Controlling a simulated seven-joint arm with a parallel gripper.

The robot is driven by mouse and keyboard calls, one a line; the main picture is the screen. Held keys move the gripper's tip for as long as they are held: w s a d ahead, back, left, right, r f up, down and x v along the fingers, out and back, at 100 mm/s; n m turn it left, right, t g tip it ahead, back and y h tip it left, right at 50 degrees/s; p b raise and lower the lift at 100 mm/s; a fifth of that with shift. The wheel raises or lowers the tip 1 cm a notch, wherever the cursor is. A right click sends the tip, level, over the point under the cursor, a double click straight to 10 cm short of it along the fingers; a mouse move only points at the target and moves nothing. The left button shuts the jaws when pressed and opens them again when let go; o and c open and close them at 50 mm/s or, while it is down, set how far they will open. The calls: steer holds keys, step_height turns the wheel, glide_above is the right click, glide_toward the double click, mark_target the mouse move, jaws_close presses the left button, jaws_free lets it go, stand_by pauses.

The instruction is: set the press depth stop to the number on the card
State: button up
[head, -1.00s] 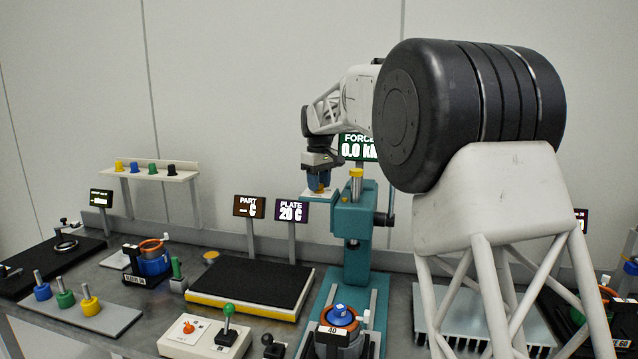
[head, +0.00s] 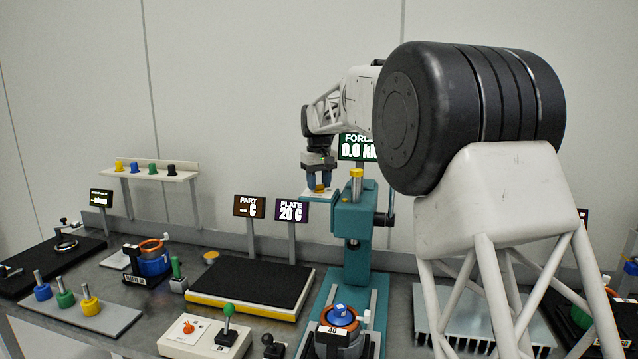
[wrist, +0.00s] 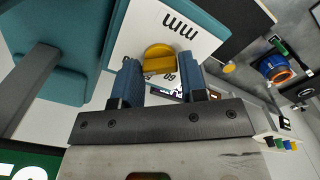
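The depth stop is a white plate (wrist: 187,22) marked "mm" with a yellow knob (wrist: 158,56) on it. In the head view the plate (head: 316,195) juts from the left of the teal press (head: 352,222). My gripper (wrist: 159,66) is open above the plate, with its two blue fingers on either side of the knob. I cannot tell whether they touch it. The gripper (head: 319,184) hides most of the dial in the head view. Part of a number, seemingly "60", shows upside down by the knob; the pointer setting is unclear. A card (head: 333,331) reading "40" is at the press base.
A blue part in an orange ring (head: 339,315) sits on the press base. The force display (head: 357,148) reads 0.0 behind the arm. A black-topped plate (head: 250,285), a green-knobbed lever box (head: 228,325) and a peg tray (head: 100,316) stand to the left.

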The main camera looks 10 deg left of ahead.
mark_target(319, 185)
steer(key=o, duration=0.4)
steer(key=shift+r, duration=0.1)
steer(key=shift+r, duration=3.8)
